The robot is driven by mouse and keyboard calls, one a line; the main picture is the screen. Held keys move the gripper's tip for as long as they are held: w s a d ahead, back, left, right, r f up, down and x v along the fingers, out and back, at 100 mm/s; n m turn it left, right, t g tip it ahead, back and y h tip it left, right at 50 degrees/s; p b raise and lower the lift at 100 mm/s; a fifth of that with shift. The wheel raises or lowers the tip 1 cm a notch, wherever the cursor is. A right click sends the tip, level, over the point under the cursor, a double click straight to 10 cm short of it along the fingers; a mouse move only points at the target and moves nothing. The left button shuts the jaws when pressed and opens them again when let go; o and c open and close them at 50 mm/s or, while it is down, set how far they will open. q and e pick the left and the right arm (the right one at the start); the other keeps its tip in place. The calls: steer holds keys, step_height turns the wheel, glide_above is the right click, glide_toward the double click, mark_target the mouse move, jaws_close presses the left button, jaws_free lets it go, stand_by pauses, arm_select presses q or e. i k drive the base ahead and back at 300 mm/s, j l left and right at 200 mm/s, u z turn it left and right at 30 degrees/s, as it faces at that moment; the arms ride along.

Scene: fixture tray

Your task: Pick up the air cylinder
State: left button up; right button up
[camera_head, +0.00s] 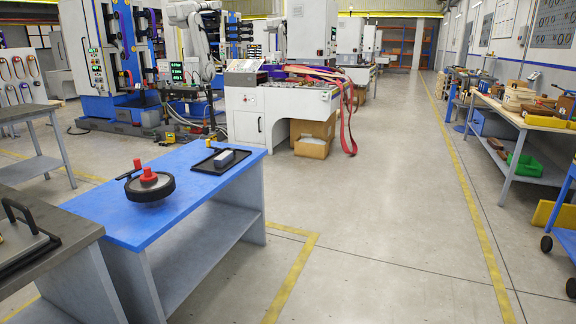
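A small grey block-shaped part (224,158), which looks like the air cylinder, lies in a shallow black tray (204,166) at the far right end of a blue-topped table. It is too small to make out its details. Neither of my grippers shows in the head view, so nothing of mine is near the tray.
The blue table (112,210) also bears a round black wheel-like part (150,188) with red knobs. A grey table (40,226) with a black-handled plate stands at the near left. The floor (390,230) right of the blue table is clear. A workbench (512,119) stands far right.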

mark_target(222, 160)
steer(key=i, duration=1.4)
steer(key=i+l+u, duration=0.15)
steer(key=i+u, duration=0.25)
steer(key=i+l+u, duration=0.45)
steer(key=i, duration=0.15)
steer(key=i+l+u, duration=0.15)
steer(key=u, duration=0.2)
steer(key=i+l+u, duration=0.15)
steer(key=u, duration=0.2)
steer(key=i+l+u, duration=0.15)
steer(key=u, duration=0.2)
steer(key=l, duration=0.1)
